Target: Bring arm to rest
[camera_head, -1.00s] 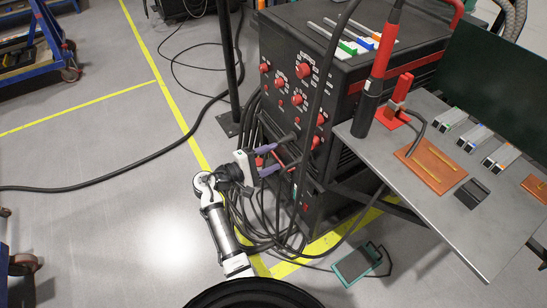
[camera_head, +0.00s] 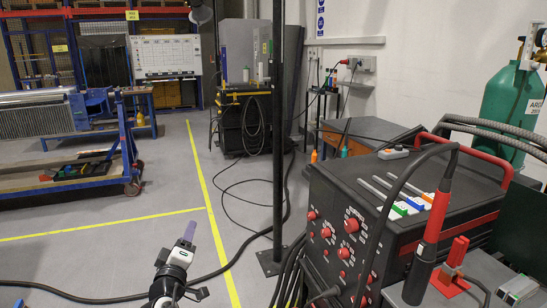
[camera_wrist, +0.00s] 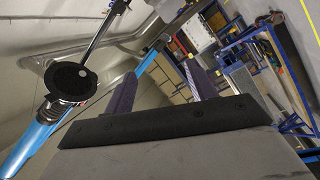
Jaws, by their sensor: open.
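My gripper (camera_head: 187,232) shows in the head view at the lower left of centre, with its purple fingers pointing up. It stands left of the black welding machine (camera_head: 335,235), clear of it, with open floor behind. In the wrist view my gripper (camera_wrist: 160,85) has its two purple fingers spread apart, with nothing between them. Only the end of my arm shows at the bottom edge of the head view; the rest is out of frame.
A black pole (camera_head: 279,130) stands between my gripper and the machine. A dark cable (camera_head: 80,297) runs along the floor. A blue cart (camera_head: 75,170) is at the left. A grey work surface (camera_head: 475,285) with a red tool holder (camera_head: 452,265) is at the lower right.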

